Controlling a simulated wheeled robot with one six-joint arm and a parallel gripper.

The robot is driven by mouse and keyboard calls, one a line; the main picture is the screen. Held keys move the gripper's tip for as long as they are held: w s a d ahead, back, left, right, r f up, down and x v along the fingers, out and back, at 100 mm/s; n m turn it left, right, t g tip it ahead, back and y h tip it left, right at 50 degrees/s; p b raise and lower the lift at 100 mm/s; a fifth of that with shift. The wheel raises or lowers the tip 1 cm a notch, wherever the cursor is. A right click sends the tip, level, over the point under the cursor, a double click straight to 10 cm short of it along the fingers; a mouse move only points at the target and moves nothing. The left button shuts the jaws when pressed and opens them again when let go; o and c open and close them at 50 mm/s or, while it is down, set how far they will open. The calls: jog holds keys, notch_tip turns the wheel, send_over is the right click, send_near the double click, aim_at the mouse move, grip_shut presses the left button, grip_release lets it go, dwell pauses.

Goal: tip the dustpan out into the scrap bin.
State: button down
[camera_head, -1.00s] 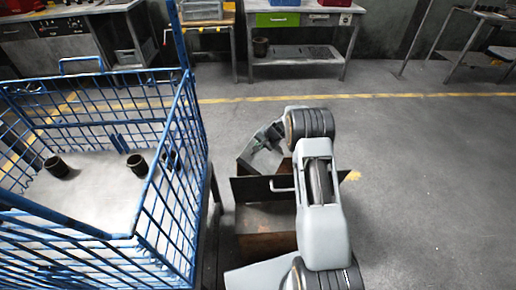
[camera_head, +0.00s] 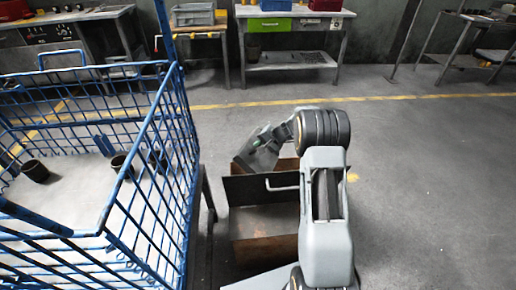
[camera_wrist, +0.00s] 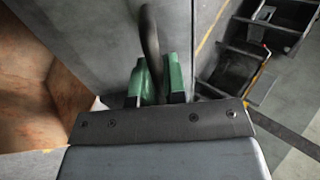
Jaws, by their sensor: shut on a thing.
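My gripper (camera_wrist: 158,88), with green fingertips, is shut on the dark curved handle of the dustpan. The grey dustpan (camera_wrist: 90,40) stretches away from the fingers in the wrist view. In the head view the dustpan (camera_head: 260,151) looks tilted and hangs at the far side of the scrap bin, partly overlapping it in the picture. The scrap bin (camera_head: 262,250) is a rusty brown box with a dark upright plate and a light handle. Its brown wall (camera_wrist: 30,95) shows at the left of the wrist view. I cannot see what the dustpan or bin holds.
A blue wire cage (camera_head: 150,205) with several dark cylindrical parts stands close left of the bin. Workbenches (camera_head: 290,62) line the back wall. The floor (camera_head: 430,190) to the right is clear.

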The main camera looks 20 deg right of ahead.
jog(key=shift+s+d+r+t+y+b, duration=0.2)
jog(key=shift+s+d+t+y+b, duration=0.6)
jog(key=shift+b, duration=1.75)
jog(key=shift+s+d+r+t+y+b, duration=0.15)
jog(key=shift+s+d+t+y+b, duration=0.6)
jog(key=shift+b, duration=1.75)
jog(key=shift+s+d+r+g, duration=0.1)
jog(key=shift+s+d+g, duration=0.15)
jog(key=shift+d, duration=0.25)
